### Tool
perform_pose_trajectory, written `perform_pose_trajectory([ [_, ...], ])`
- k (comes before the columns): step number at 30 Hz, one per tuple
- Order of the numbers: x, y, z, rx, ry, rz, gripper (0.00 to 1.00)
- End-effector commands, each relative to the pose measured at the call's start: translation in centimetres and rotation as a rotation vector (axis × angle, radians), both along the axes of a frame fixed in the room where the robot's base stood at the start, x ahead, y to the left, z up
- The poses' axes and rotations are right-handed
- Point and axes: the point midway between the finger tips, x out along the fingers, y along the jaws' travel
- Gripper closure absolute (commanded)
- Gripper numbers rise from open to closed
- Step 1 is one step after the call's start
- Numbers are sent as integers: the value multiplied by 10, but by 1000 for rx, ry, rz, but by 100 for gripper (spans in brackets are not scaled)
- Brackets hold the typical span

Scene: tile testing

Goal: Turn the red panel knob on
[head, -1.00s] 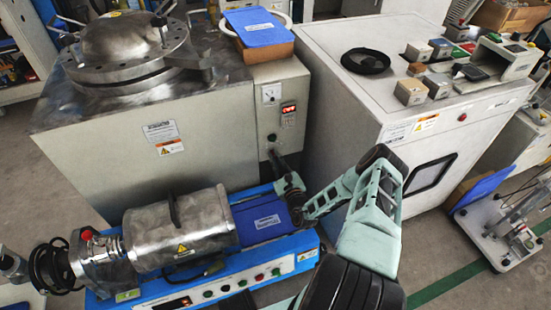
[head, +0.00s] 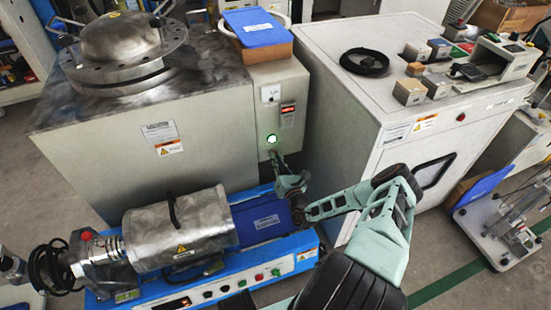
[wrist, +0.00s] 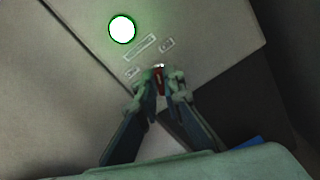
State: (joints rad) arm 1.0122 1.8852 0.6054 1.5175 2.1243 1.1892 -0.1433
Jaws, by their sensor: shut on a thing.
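The red panel knob (wrist: 158,80) shows in the wrist view between my fingertips, on the grey front panel (wrist: 200,35). My gripper (wrist: 159,88) is shut on it. In the head view my gripper (head: 275,157) is at the lower part of the narrow control panel (head: 281,95), and the knob is hidden there. A round lamp (wrist: 122,29) near the knob glows white with a green rim. It also glows in the head view (head: 271,140), just above my gripper. The marks beside the knob are too blurred to read.
A blue-topped machine (head: 200,295) with a metal cylinder (head: 185,235) stands below my arm. A white cabinet (head: 350,115) with small blocks on top stands close on the right. A box with a blue lid (head: 256,27) lies above the panel.

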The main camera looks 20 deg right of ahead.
Motion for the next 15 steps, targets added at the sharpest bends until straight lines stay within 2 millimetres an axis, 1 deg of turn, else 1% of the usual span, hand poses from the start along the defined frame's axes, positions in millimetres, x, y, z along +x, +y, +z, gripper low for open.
perform_pose_trajectory([
  [6, 0, -1, 0, 96, -1, -1, 100],
  [15, 0, -1, 0, 144, -1, 0, 100],
])
